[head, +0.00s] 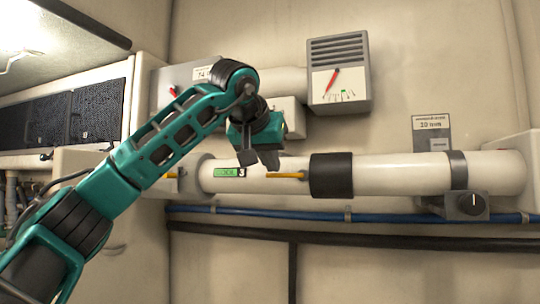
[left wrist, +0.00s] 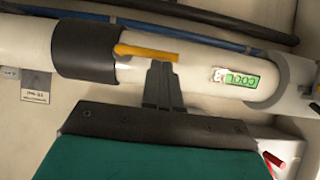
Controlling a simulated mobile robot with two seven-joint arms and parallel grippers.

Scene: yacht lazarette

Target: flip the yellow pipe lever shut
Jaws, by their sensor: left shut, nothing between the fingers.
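The yellow lever (head: 287,176) lies along the white pipe (head: 400,174), just left of a black collar (head: 331,175) in the head view. In the left wrist view the lever (left wrist: 147,53) reaches from the collar (left wrist: 85,51) along the pipe, roughly parallel to it. My left gripper (head: 258,164) is shut and empty, in front of the pipe near the lever's free end. In the left wrist view its fingertips (left wrist: 160,66) are right by the lever's edge; I cannot tell whether they touch it. My right gripper is not in view.
A green label (head: 229,172) is on the pipe. A grey gauge box (head: 340,72) with a red needle hangs above. A dark knob (head: 471,203) sits below the pipe's right part. A blue hose (head: 370,217) and a black pipe (head: 400,242) run below.

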